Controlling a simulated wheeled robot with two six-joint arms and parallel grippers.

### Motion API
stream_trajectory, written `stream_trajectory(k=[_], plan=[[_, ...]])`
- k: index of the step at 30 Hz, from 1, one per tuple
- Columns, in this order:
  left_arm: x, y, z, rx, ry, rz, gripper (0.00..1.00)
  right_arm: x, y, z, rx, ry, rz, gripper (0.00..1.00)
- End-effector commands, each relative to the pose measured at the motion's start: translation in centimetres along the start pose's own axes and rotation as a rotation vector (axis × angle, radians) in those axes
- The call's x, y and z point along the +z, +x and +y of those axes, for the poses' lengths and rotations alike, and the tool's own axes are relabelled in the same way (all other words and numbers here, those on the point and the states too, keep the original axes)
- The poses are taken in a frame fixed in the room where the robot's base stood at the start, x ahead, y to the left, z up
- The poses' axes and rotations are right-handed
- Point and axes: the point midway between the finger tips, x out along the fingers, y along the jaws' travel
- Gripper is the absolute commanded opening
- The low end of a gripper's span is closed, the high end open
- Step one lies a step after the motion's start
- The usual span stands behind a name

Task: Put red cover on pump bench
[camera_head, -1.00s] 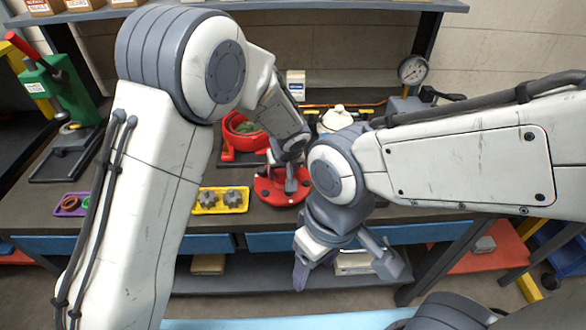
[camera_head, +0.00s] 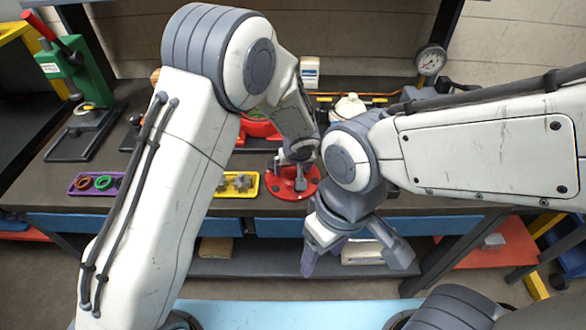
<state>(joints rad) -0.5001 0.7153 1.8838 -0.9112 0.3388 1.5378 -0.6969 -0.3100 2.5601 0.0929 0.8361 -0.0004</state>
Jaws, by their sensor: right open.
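The red cover (camera_head: 280,190), a round disc with dark holes, is at the front middle of the grey workbench (camera_head: 400,196). My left gripper (camera_head: 300,184) points down at the cover's middle. Its fingertips are small and partly hidden, so I cannot tell whether they grip it. A red round housing (camera_head: 258,129) is behind the cover, mostly hidden by my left arm. My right gripper (camera_head: 340,262) is open and empty, in front of the bench edge, with its fingers wide apart.
A yellow tray (camera_head: 228,193) with grey parts and a purple tray (camera_head: 76,188) with rings lie left of the cover. A green press (camera_head: 70,75) stands at the back left. A gauge (camera_head: 430,61) stands at the back right. My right wrist is close beside the cover.

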Motion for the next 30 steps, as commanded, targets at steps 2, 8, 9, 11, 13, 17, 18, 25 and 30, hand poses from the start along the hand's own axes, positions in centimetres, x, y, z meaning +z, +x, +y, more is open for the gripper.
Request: stream_trajectory(k=[2, 8, 9, 11, 13, 17, 18, 25, 30], plan=[[0.0, 0.0, 0.0, 0.000, 0.000, 0.000, 0.91, 0.0, 0.0, 0.0, 0.000, 0.000, 0.000, 0.64], [0.0, -0.1, 0.0, 0.000, -0.001, 0.000, 0.91, 0.0, -0.1, 0.0, 0.000, 0.000, 0.000, 0.64], [-0.1, -0.1, 0.0, -0.001, -0.001, -0.001, 0.91, 0.0, -0.2, 0.0, 0.000, 0.000, 0.000, 0.64], [-0.2, -0.4, 0.0, -0.001, -0.001, -0.001, 0.91, 0.0, -0.6, 0.0, 0.000, 0.000, 0.000, 0.64], [-0.2, -1.0, 0.1, 0.002, -0.001, 0.002, 0.91, 0.0, -0.4, 0.0, 0.000, 0.000, 0.000, 0.64], [-0.2, -3.5, 0.1, 0.004, -0.002, 0.004, 0.91, 0.0, -0.4, 0.0, 0.000, 0.000, 0.000, 0.64], [-0.2, -4.4, 0.1, 0.004, -0.002, 0.005, 0.91, 0.0, -0.3, 0.0, 0.000, 0.000, 0.000, 0.64], [-0.1, -9.3, 0.1, 0.003, -0.003, 0.003, 0.91, 0.0, -0.1, 0.0, 0.000, 0.000, 0.000, 0.64], [-0.1, -11.5, 0.0, 0.001, 0.000, 0.001, 0.91, 0.0, 0.0, 0.0, 0.000, 0.000, 0.000, 0.64]])
